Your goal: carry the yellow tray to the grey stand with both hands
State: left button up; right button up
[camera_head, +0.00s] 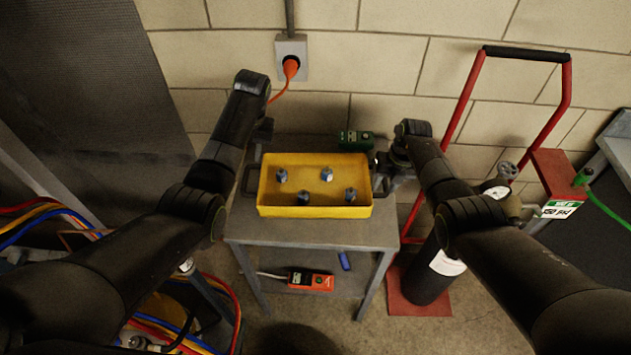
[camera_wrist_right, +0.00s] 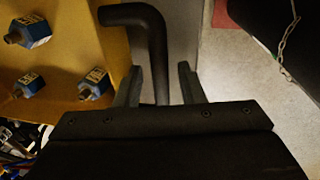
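The yellow tray (camera_head: 315,211) sits level on a grey metal table (camera_head: 310,233) with a lower shelf. Several blue-grey fittings (camera_head: 327,174) stand in it. A dark handle (camera_head: 249,180) shows at its left end. My right gripper (camera_wrist_right: 158,85) is open, its fingers on either side of the tray's right handle (camera_wrist_right: 157,50), with gaps visible between fingers and bar. My left gripper (camera_head: 262,133) is near the tray's back left corner, mostly hidden by its own arm, so its fingers cannot be made out. I cannot tell whether this table is the grey stand.
A green device (camera_head: 355,139) sits behind the tray. An orange plug (camera_head: 291,68) is in the wall outlet. A red hand truck (camera_head: 468,100) with a dark cylinder (camera_head: 425,278) stands right of the table. An orange-red device (camera_head: 311,280) lies on the lower shelf. Coloured hoses (camera_head: 50,221) are at left.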

jog(key=shift+r, duration=0.1)
jog(key=shift+d+r, duration=0.1)
jog(key=shift+r, duration=0.1)
pick_arm(q)
jog(key=shift+d+r, duration=0.1)
jog(key=shift+r, duration=0.35)
pick_arm(e)
notch_tip(320, 180, up, 11)
jog(key=d, duration=0.2)
jog(key=shift+r, duration=0.15)
jog(key=shift+w, duration=0.1)
